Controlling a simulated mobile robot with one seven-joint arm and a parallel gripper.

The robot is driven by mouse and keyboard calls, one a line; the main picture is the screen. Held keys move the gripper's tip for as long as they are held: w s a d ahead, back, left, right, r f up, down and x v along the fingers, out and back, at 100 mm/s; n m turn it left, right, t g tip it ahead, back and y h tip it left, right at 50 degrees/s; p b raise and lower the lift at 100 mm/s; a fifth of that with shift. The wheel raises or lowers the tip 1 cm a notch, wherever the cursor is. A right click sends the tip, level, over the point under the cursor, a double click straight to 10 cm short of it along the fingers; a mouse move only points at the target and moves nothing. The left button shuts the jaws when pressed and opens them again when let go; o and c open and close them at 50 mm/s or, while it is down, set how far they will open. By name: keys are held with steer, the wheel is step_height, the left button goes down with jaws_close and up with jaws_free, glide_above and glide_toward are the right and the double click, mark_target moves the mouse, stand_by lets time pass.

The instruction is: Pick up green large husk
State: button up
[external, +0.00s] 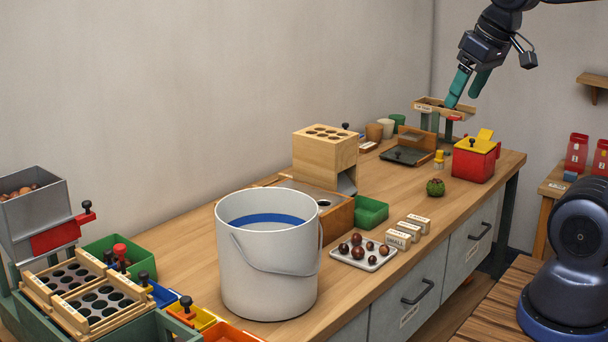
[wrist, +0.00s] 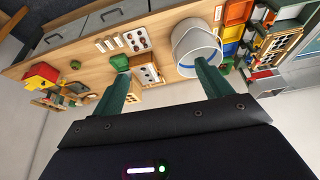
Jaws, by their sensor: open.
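The green large husk (external: 435,187) is a small round spiky green thing with brownish marks. It sits on the wooden counter, left of the red box and nearer the front edge, in the external view. My gripper (external: 466,97) has teal fingers and is up at the back right, above the far end of the counter, near a raised wooden tray. It is well above the husk and apart from it. In the wrist view the two fingers (wrist: 165,90) stand wide apart with nothing between them.
A red box with a yellow lid (external: 474,160) stands close to the husk's right. A dark tray with a knob (external: 405,156) lies behind it. A green bin (external: 370,212), label blocks (external: 408,230), a chestnut tray (external: 364,250) and a white bucket (external: 268,265) stand to the left.

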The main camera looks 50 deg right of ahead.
steer(key=w+d+f+m+h, duration=0.1)
steer(key=w+d+m, duration=0.1)
steer(key=w+d, duration=0.45)
steer(key=w+d+m, duration=0.1)
steer(key=w+d, duration=0.3)
steer(key=w, duration=0.5)
steer(key=w+d+f+m+h, duration=0.1)
steer(key=w+d+f+m, duration=0.1)
steer(key=w+d+f, duration=0.35)
steer(key=w+d+f+m, duration=0.1)
steer(key=w+d+f, duration=0.2)
steer(key=w+d, duration=0.55)
steer(key=m+g+h, duration=0.2)
steer(key=m, duration=0.3)
glide_toward(443, 182)
steer(key=d+f, duration=0.1)
steer(key=shift+x, duration=5.4)
steer(key=shift+a, duration=0.2)
steer(key=c, duration=1.1)
steer(key=shift+w+r, duration=0.1)
